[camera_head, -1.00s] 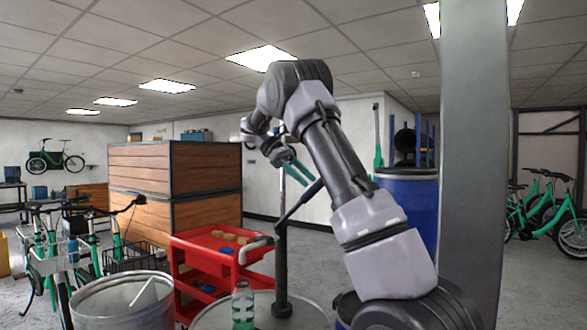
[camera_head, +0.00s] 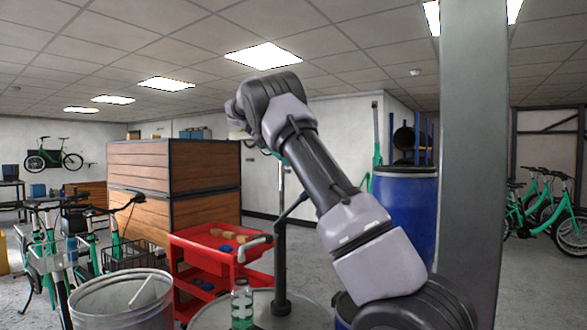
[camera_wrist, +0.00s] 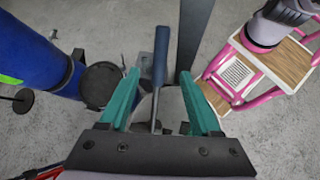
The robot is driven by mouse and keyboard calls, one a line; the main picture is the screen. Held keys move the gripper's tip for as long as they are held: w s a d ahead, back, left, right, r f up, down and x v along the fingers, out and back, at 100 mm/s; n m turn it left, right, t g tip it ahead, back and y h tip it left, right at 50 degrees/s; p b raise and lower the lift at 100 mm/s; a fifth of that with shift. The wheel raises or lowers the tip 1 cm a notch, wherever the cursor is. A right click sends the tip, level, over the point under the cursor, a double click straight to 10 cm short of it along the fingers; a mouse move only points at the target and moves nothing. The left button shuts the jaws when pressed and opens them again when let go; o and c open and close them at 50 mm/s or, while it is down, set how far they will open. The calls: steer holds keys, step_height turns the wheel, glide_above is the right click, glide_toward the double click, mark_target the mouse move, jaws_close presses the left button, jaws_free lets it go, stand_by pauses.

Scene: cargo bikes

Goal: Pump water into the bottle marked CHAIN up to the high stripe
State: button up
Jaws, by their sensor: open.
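A clear bottle with green on it (camera_head: 242,304) stands on a round pale table (camera_head: 215,318) at the bottom of the head view. Its marking and water level are too small to read. Beside it is a dark upright pump post (camera_head: 280,270) with a lever (camera_head: 292,206) slanting up to the right. In the wrist view my gripper (camera_wrist: 160,74) is open, its teal fingers apart on either side of a dark blue-grey bar (camera_wrist: 159,62), likely the lever. Whether they touch it or differ in height, I cannot tell.
A red cart (camera_head: 205,250) with small items and a grey bin (camera_head: 122,302) stand left of the table. A blue barrel (camera_head: 405,210) is behind my arm, beside a grey pillar (camera_head: 472,160). The wrist view shows a pink frame with wooden boards (camera_wrist: 265,70).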

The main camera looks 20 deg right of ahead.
steer(key=s+d+t+y, duration=0.1)
steer(key=d, duration=0.1)
steer(key=s+d+r+t+y, duration=0.1)
steer(key=s+d, duration=0.1)
steer(key=s+d+n+t+y, duration=0.1)
steer(key=s+d, duration=0.1)
steer(key=shift+s+r+t+y, duration=0.25)
steer(key=shift+t+y, duration=0.05)
steer(key=shift+t, duration=0.1)
steer(key=shift+s+t+y, duration=0.25)
steer(key=shift+t+y, duration=0.25)
steer(key=shift+t, duration=0.1)
steer(key=t+y, duration=0.1)
steer(key=t, duration=0.1)
glide_above(298, 203)
steer(key=s+d, duration=0.4)
steer(key=shift+y, duration=0.4)
step_height(298, 203, down, 11)
steer(key=shift+a+r, duration=0.1)
jaws_close()
